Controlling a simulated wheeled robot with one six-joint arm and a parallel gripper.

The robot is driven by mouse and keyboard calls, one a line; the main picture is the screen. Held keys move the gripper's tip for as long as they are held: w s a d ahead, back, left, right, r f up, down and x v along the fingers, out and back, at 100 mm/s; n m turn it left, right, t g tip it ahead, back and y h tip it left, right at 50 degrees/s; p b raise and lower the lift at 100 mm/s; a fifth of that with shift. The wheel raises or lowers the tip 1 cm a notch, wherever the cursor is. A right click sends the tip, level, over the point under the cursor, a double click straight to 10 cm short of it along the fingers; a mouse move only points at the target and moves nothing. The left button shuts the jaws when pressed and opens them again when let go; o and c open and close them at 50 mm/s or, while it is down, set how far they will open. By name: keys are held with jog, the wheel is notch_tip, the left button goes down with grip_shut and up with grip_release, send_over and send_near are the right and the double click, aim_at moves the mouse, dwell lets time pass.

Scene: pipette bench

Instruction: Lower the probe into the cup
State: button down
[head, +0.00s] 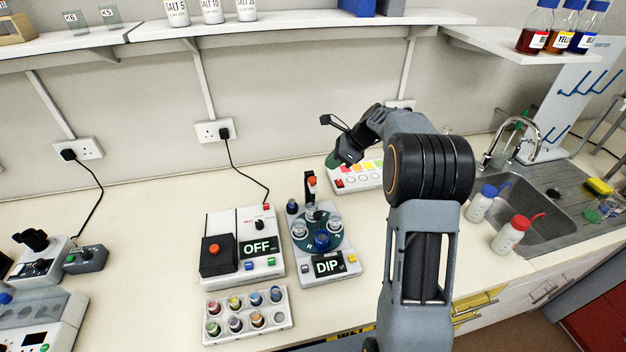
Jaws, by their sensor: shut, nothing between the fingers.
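The device with the lit DIP display (327,266) stands on the bench at centre. I cannot see clearly whether the probe tip is in a cup. My gripper (336,161) is shut and empty, behind and to the right of the device, over the left end of a white panel; its fingertips are small and dark.
A white box with an OFF display (259,246) stands left of the device. A rack of coloured vials (246,328) lies in front of it. The white panel with coloured squares (368,180) is behind. Wash bottles (511,234) and a sink are right.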

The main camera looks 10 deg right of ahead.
aim_at(314, 179)
jog(key=shift+f, duration=0.1)
jog(key=b+x, duration=0.5)
jog(key=x, duration=0.1)
jog(key=shift+w+a+f, duration=0.1)
jog(key=shift+a+f, duration=0.15)
jog(key=shift+f, duration=0.05)
dwell(0.3)
jog(key=shift+f+b, duration=1.2)
jog(key=shift+f, duration=1.05)
jog(key=d+p, duration=0.1)
jog(key=s+d+r, duration=0.1)
jog(key=shift+d+r+p, duration=0.15)
jog(key=shift+d+p, duration=0.2)
